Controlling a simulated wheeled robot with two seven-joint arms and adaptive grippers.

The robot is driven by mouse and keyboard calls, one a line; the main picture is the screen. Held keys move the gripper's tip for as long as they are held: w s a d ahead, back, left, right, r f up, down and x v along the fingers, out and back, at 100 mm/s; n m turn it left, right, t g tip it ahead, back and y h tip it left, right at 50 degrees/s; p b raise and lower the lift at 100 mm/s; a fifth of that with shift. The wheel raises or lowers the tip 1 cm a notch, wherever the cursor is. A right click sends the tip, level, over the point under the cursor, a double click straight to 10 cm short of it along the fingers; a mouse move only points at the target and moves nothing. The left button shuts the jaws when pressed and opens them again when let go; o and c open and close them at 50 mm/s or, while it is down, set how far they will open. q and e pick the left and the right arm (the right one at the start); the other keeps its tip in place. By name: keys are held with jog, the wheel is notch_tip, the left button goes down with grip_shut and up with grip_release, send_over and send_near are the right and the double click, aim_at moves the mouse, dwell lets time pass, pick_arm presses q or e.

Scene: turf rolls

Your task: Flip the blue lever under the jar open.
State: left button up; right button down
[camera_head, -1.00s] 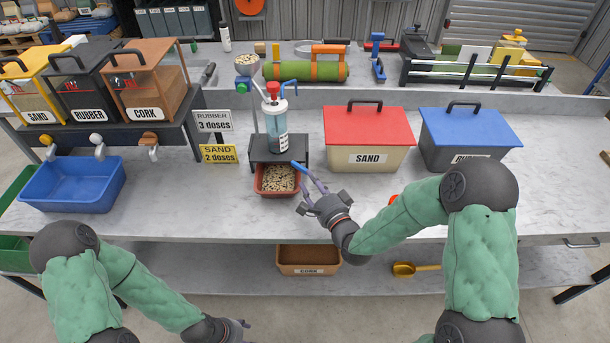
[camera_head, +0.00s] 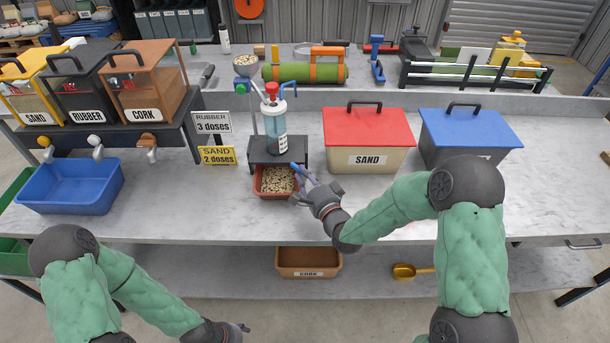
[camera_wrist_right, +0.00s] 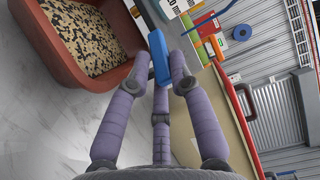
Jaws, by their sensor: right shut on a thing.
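The blue lever (camera_head: 297,170) sticks out at the stand's front right, below the jar. My right gripper (camera_head: 304,180) is at the lever. In the right wrist view the lever (camera_wrist_right: 158,60) is between its purple fingers, and the gripper (camera_wrist_right: 160,82) is shut on it. A red-brown tray (camera_head: 258,193) of mixed granules sits under the stand, just left of the gripper. My left gripper (camera_head: 241,327) is low at the bottom edge, far from the jar; its fingers barely show.
A red-lidded sand box (camera_head: 368,135) and a blue-lidded box (camera_head: 465,135) stand right of the jar. Signs (camera_head: 212,123) and a blue basin (camera_head: 68,187) are to the left. A cork tray (camera_head: 308,262) lies on the lower shelf. The worktop at front left is clear.

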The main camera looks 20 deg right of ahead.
jog(key=shift+w+r, duration=0.1)
jog(key=shift+r, duration=0.15)
jog(key=shift+w+d+n+y+b, duration=0.2)
jog(key=shift+d+n+y+b, duration=0.35)
jog(key=shift+y, duration=0.45)
jog(key=shift+w+r+n+g+y, duration=0.2)
jog(key=shift+n+g+y, duration=0.2)
jog(key=shift+n+y, duration=0.3)
jog(key=c, duration=1.2)
grip_release()
jog(key=shift+r, duration=0.1)
jog(key=shift+c, duration=0.2)
jog(key=shift+f, duration=0.2)
